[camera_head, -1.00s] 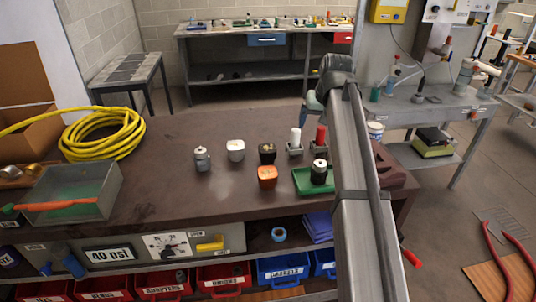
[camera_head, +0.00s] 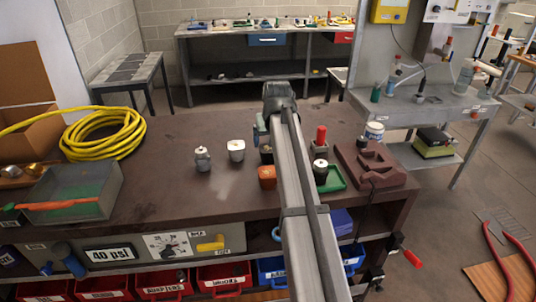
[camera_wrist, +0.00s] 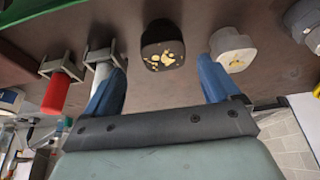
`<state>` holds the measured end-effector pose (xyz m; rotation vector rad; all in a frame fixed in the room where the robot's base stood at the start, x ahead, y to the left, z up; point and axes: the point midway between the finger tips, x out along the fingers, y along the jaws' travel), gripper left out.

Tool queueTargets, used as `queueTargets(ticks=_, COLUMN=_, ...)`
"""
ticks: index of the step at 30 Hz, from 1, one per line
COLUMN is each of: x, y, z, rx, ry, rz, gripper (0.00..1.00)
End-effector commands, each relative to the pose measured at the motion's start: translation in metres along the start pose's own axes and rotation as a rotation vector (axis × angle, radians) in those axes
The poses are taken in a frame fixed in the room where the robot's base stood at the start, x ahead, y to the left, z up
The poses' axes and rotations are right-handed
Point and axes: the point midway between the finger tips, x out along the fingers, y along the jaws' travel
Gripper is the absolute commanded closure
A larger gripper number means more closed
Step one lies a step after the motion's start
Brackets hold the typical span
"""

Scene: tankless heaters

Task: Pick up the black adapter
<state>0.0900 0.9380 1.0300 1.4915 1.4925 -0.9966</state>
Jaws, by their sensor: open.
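The black adapter (camera_wrist: 162,45), with a gold-speckled top, stands upright on the brown bench. In the head view only a dark part of it (camera_head: 265,156) shows beside my arm. My gripper (camera_wrist: 163,86) is open, with its two blue fingers apart. In the wrist view the adapter appears beyond the fingertips, roughly in line with the gap between them. Nothing is held. The fingers are mostly hidden behind my arm in the head view.
A white adapter (camera_wrist: 232,49) stands close to the right fingertip in the wrist view. An orange piece (camera_head: 267,177) is just in front of the black adapter. A silver cylinder (camera_head: 202,158), a red-topped piece (camera_head: 321,138) and a green tray (camera_head: 338,180) are also nearby.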

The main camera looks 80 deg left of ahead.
Motion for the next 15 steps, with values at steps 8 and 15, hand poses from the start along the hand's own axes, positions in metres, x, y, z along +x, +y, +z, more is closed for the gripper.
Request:
queueTargets(ticks=8, x=0.023, y=0.0, z=0.0, rx=0.0, ry=0.0, rz=0.0, gripper=0.11)
queueTargets(ticks=15, x=0.045, y=-0.004, z=0.001, rx=0.0, ry=-0.001, rz=0.0, gripper=0.11)
